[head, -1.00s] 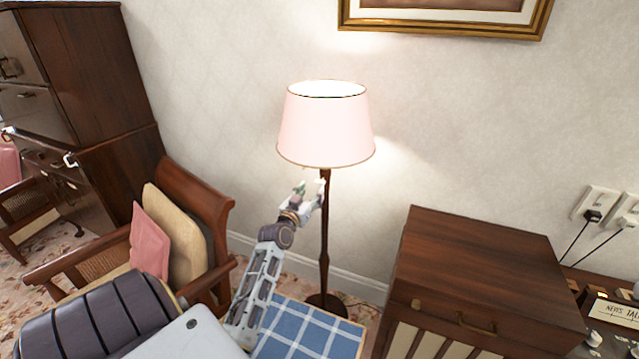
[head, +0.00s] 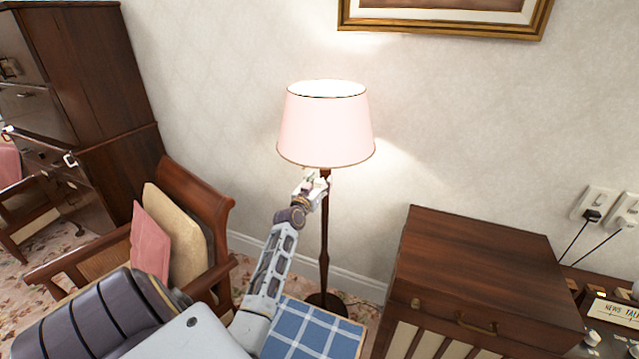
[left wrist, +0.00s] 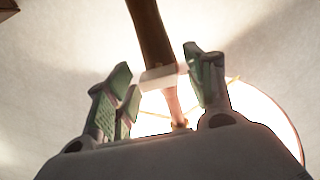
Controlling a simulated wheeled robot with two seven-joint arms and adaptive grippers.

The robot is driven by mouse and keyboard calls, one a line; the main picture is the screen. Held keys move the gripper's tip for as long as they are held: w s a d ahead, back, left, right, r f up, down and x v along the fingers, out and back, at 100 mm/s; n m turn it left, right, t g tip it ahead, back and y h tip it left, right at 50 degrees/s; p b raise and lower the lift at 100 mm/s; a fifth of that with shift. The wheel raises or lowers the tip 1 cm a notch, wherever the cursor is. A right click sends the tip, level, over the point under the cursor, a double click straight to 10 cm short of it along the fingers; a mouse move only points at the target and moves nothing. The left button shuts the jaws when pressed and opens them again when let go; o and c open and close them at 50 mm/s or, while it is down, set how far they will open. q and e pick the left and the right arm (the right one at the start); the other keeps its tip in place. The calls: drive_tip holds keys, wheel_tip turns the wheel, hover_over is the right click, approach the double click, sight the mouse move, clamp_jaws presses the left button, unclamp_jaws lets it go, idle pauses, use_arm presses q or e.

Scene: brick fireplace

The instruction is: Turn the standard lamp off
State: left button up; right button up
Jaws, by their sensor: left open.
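The standard lamp's pink shade (head: 325,130) is lit and glows on the wall in the head view. Its dark wooden pole (head: 324,235) runs down to a round base on the floor. My left gripper (head: 316,180) is just under the shade at the top of the pole. In the left wrist view the left gripper (left wrist: 160,85) is open, with the dark pole (left wrist: 150,30) and a pale fitting (left wrist: 163,76) showing between its fingers. The bright shade (left wrist: 265,120) is behind. I cannot tell whether the fingers touch the fitting. My right gripper is not in view.
A wooden armchair (head: 205,195) with cushions stands left of the lamp. A blue checked cloth (head: 305,330) lies in front of the pole. A dark wooden cabinet (head: 480,260) stands to the right. The wall is behind the lamp.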

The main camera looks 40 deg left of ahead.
use_arm(q)
drive_tip(key=shift+w, duration=0.1)
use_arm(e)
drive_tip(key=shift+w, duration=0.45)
